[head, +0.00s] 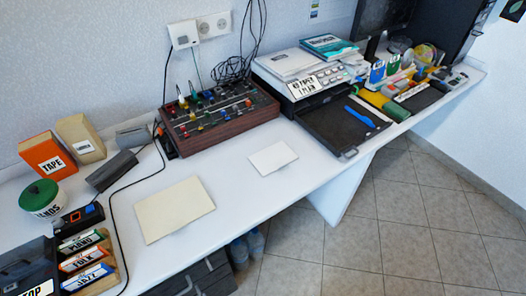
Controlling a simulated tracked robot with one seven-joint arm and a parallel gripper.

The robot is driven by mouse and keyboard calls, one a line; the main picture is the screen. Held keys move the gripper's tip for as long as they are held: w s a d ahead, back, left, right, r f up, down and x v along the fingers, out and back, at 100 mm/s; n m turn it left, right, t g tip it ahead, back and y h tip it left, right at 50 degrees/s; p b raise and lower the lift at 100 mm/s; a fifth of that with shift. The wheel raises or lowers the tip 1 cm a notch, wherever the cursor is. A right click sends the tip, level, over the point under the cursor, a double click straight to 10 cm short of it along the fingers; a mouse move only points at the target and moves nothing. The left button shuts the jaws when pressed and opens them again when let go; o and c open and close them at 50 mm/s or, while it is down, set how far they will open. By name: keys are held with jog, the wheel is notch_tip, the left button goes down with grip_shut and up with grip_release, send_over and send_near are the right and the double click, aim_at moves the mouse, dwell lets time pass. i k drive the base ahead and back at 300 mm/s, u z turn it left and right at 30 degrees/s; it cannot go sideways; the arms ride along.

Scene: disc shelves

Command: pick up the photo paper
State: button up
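Two flat sheets lie on the white desk (238,205) in the head view. The larger one is a cream sheet (174,209) near the front edge, left of the picture's middle. The smaller one is a white sheet (273,157) in front of the mixer. Neither shows readable print, so I cannot tell which of them is the photo paper. Both lie apart from other things, with nothing on top of them. My gripper is not in view.
A brown mixer (218,117) with cables stands behind the sheets. A black tray (343,125) and a loaded printer-like machine (305,77) are to the right. Labelled boxes (85,260), a green-lidded tub (42,199) and an orange TAPE box (47,158) crowd the left.

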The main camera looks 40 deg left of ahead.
aim_at(273, 158)
jog(key=u, duration=0.15)
jog(key=k, duration=0.95)
jog(key=u, duration=1.25)
jog(key=i, duration=0.5)
jog(key=z, duration=0.1)
